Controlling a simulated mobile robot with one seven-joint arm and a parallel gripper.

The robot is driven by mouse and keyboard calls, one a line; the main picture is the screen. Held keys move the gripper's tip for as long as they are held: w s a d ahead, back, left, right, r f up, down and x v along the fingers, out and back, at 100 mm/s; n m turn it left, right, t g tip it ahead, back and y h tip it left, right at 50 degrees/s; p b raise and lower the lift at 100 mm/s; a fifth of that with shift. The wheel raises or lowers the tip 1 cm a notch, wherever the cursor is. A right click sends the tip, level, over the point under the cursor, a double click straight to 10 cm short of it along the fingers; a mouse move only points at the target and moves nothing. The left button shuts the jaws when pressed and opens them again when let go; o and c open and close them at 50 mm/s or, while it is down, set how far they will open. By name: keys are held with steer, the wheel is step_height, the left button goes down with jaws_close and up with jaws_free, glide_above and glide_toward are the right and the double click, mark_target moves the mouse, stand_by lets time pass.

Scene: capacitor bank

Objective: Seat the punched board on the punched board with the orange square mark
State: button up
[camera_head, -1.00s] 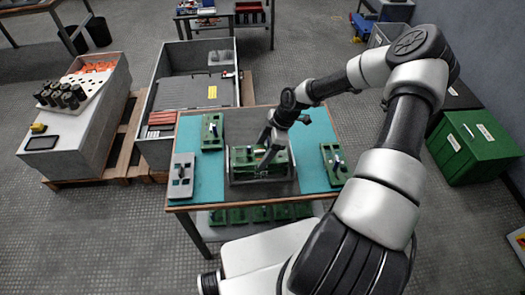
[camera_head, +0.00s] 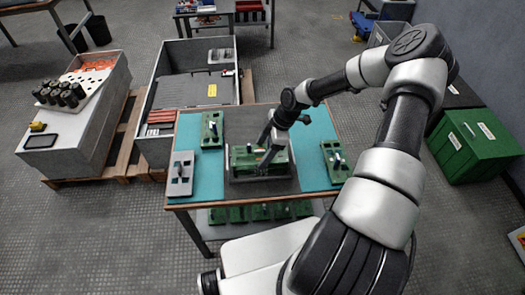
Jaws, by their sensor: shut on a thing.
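A green punched board (camera_head: 247,161) is at the middle of the table, over a grey base (camera_head: 238,180). My gripper (camera_head: 264,158) reaches down onto this green board from above and is shut on a part there. The fingers hide much of the contact. A small orange spot shows by the fingers, but I cannot tell which board bears it. I cannot make out a separate board beneath, nor whether the held one touches it.
On the teal table top (camera_head: 206,188) stand a green board with a handle (camera_head: 211,130) at back left, a grey board (camera_head: 181,175) at front left and another green board (camera_head: 335,160) at right. Several green boards (camera_head: 237,214) lie on the shelf below. A grey crate (camera_head: 160,95) stands behind.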

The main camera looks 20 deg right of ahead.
stand_by(0.4)
steer(key=o, duration=1.2)
steer(key=shift+f, duration=0.1)
steer(key=v, duration=1.7)
steer(key=shift+r, duration=0.3)
steer(key=shift+a, duration=0.15)
